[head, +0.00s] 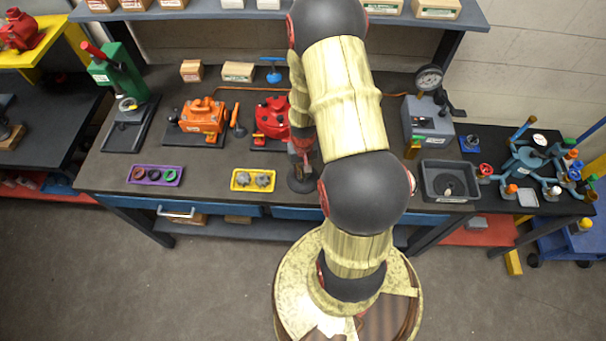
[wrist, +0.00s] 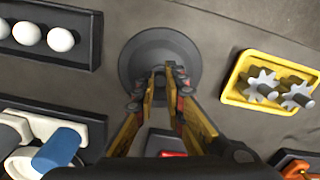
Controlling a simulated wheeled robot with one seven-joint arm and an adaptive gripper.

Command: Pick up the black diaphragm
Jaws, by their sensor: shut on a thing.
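The black diaphragm (wrist: 160,58) is a round dark disc with a raised middle. In the wrist view it lies under the fingertips at the top centre. In the head view the disc (head: 301,182) shows near the bench's front edge, just left of my arm. My gripper (wrist: 159,78) has its fingertips closed in over the disc's middle and is shut on it. The fingers hide part of the raised middle. In the head view my gripper (head: 302,150) points down at the disc and is partly hidden by my arm. I cannot tell whether the disc touches the bench.
A yellow tray (head: 235,187) with grey gears stands left of the disc, and a purple tray (head: 131,180) with rings further left. Orange (head: 203,115) and red (head: 270,117) motors stand behind. A dark tray (wrist: 80,58) holds white balls. A grey bin (head: 428,190) stands right.

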